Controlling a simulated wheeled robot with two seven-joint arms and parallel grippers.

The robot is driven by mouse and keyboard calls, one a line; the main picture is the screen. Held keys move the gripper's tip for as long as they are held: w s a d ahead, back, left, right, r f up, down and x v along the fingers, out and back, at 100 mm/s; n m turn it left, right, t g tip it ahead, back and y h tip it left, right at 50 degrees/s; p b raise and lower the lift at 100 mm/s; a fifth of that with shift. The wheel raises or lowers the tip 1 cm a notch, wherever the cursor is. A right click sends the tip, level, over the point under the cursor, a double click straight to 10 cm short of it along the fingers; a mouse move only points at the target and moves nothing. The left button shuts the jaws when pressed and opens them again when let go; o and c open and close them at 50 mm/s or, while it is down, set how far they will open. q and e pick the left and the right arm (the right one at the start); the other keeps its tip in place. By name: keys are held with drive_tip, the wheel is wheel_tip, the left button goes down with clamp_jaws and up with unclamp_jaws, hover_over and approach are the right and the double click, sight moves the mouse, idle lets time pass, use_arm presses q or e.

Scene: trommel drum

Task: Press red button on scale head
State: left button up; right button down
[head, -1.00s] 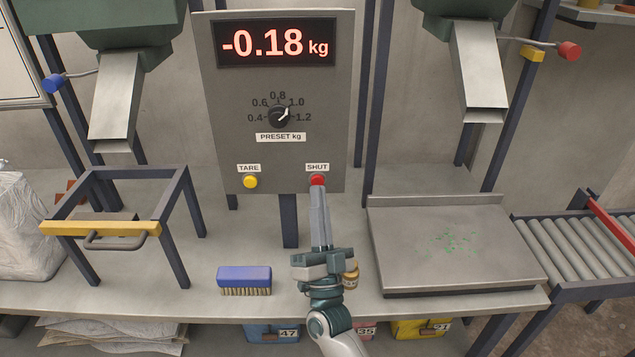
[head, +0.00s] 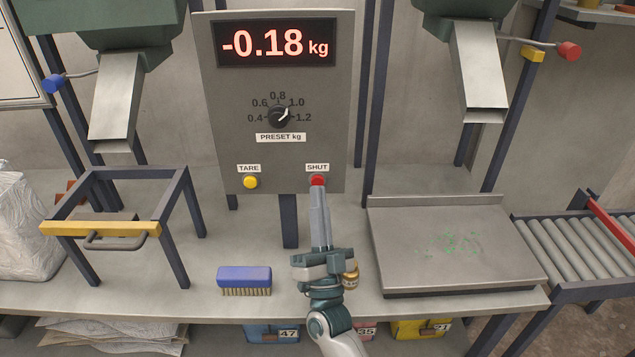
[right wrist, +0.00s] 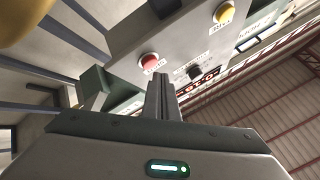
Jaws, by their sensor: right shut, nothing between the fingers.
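My right gripper (head: 317,190) is shut and empty, pointing up at the head. Its fingertips overlap the lower edge of the red button in the head view. In the right wrist view they appear beside it; I cannot tell whether they touch. My left gripper is not in view.
A steel weighing plate (head: 415,240) with green specks lies to the right, beside a roller conveyor (head: 570,250). A blue brush (head: 244,276) and a dark frame with a yellow bar (head: 100,229) are to the left. Two chutes hang above.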

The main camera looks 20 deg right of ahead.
drive_tip(key=shift+w, duration=0.2)
idle(0.6)
drive_tip(key=shift+w+d, duration=0.15)
drive_tip(key=shift+w, duration=0.05)
drive_tip(key=shift+w+d, duration=0.1)
drive_tip(key=shift+w, duration=0.35)
idle(1.0)
drive_tip(key=shift+s, duration=0.15)
drive_tip(key=shift+s+a, duration=0.25)
drive_tip(key=shift+s, duration=0.45)
drive_tip(key=shift+s+a+p, duration=0.2)
drive_tip(key=shift+s+p, duration=0.15)
drive_tip(key=shift+s, duration=0.45)
drive_tip(key=shift+s+a+p, duration=0.25)
drive_tip(key=shift+s+p, duration=0.05)
drive_tip(key=shift+s, duration=0.5)
drive_tip(key=shift+s+a+p, duration=0.2)
drive_tip(key=shift+s+p, duration=0.15)
drive_tip(key=shift+s, duration=0.45)
